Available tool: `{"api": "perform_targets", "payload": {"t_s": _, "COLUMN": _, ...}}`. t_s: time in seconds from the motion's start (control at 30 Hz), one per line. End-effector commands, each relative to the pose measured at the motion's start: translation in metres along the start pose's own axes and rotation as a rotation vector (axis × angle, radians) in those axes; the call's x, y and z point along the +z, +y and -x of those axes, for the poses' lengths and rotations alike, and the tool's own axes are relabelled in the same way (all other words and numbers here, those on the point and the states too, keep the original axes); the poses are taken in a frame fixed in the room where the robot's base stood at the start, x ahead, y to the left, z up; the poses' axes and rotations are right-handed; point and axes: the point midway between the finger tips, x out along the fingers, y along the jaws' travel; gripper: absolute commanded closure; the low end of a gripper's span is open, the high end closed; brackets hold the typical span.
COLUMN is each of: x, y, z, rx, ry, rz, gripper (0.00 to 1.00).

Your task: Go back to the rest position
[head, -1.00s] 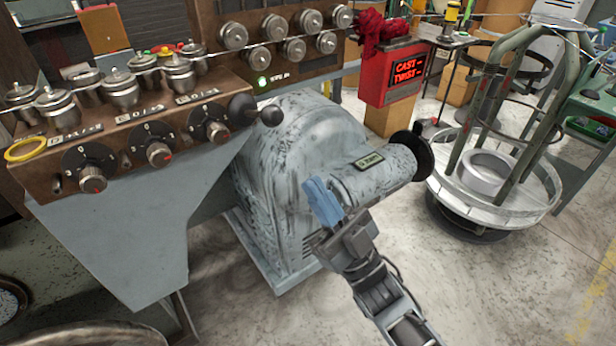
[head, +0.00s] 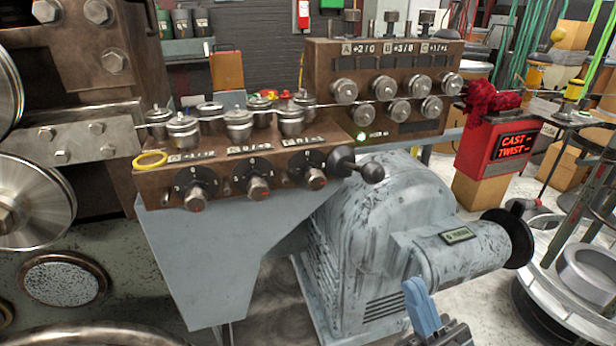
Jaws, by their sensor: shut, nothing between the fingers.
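My gripper (head: 424,302) shows at the bottom of the head view, right of centre, with blue fingers pointing up. It is shut and holds nothing. It appears in front of the grey motor housing (head: 375,215) and below its cylindrical side part (head: 470,252). I cannot tell how far it stands from the housing. Most of my arm is below the picture's edge.
The spring coiler's knob panel (head: 225,188) and ball-ended lever (head: 360,167) are at the middle left. A red "CAST TWIST" display (head: 510,146) stands at the right. A round wire stand (head: 560,300) is at the lower right. Large rollers (head: 35,205) fill the left edge.

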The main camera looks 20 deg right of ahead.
Motion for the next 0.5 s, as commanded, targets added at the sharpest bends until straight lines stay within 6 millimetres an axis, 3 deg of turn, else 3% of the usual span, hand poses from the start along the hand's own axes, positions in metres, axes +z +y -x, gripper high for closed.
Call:
{"api": "perform_targets", "payload": {"t_s": 0.17, "x": -0.006, "y": -0.003, "z": 0.009, "rx": 0.013, "ry": -0.042, "rz": -0.003, "gripper": 1.00}}
{"api": "perform_targets", "payload": {"t_s": 0.5, "x": -0.061, "y": -0.021, "z": 0.072, "rx": 0.111, "ry": -0.407, "rz": -0.023, "gripper": 1.00}}
